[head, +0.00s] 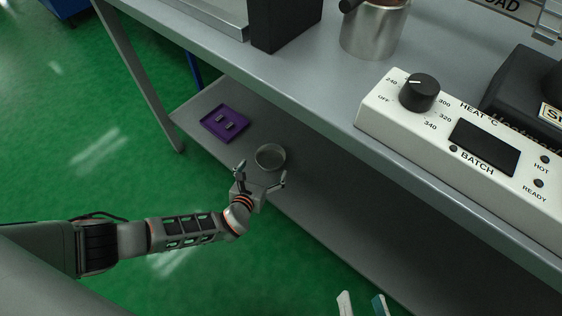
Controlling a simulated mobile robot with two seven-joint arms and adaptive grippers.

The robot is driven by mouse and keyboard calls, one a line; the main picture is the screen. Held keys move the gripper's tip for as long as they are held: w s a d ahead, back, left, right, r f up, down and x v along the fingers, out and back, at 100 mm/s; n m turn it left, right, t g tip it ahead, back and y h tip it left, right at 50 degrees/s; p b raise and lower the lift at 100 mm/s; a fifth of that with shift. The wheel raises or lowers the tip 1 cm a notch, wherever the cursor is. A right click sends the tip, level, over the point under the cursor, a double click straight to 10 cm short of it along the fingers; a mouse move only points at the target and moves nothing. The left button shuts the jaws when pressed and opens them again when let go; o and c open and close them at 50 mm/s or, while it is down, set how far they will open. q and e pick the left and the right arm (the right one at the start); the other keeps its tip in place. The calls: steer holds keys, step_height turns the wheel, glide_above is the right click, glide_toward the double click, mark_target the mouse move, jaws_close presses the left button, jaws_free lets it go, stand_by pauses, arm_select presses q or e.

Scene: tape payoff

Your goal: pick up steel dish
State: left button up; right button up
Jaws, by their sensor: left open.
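The steel dish (270,153) is a small round grey bowl on the lower shelf under the bench. My left gripper (262,171) is open at the near side of the dish, its two fingers apart and pointing toward it. Its fingertips show near the dish's front left and front right. I cannot tell whether they touch it. The dish looks empty, and its near edge is close to the gripper.
A purple tray (207,127) with small grey pieces lies left of the dish on the lower shelf (305,208). The bench top (320,98) overhangs behind, carrying a white heater box (391,113) and a steel pot (372,34). Two slim pale and teal pieces (345,303) show at the bottom edge.

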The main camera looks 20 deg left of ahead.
mark_target(267, 171)
arm_select(q)
steer(key=shift+w+f, duration=0.2)
steer(key=shift+w, duration=0.05)
steer(key=shift+w+f, duration=0.1)
steer(key=shift+w, duration=0.25)
steer(key=shift+b+x, duration=0.7)
steer(key=shift+x, duration=0.3)
steer(key=b+x, duration=0.2)
steer(key=x, duration=0.2)
steer(key=shift+s+f, duration=0.15)
steer(key=shift+f, duration=0.05)
steer(key=shift+w+a, duration=0.1)
steer(key=shift+w, duration=0.2)
steer(key=shift+w+r, duration=0.2)
steer(key=shift+w, duration=0.05)
arm_select(e)
steer(key=a+m, duration=0.1)
steer(key=m, duration=0.1)
steer(key=s+a+m, duration=0.1)
steer(key=a+m, duration=0.1)
steer(key=m, duration=0.1)
steer(key=shift+a+f+t, duration=0.1)
steer(key=shift+a+t, duration=0.2)
steer(key=shift+t, duration=0.1)
arm_select(q)
steer(key=c, duration=1.2)
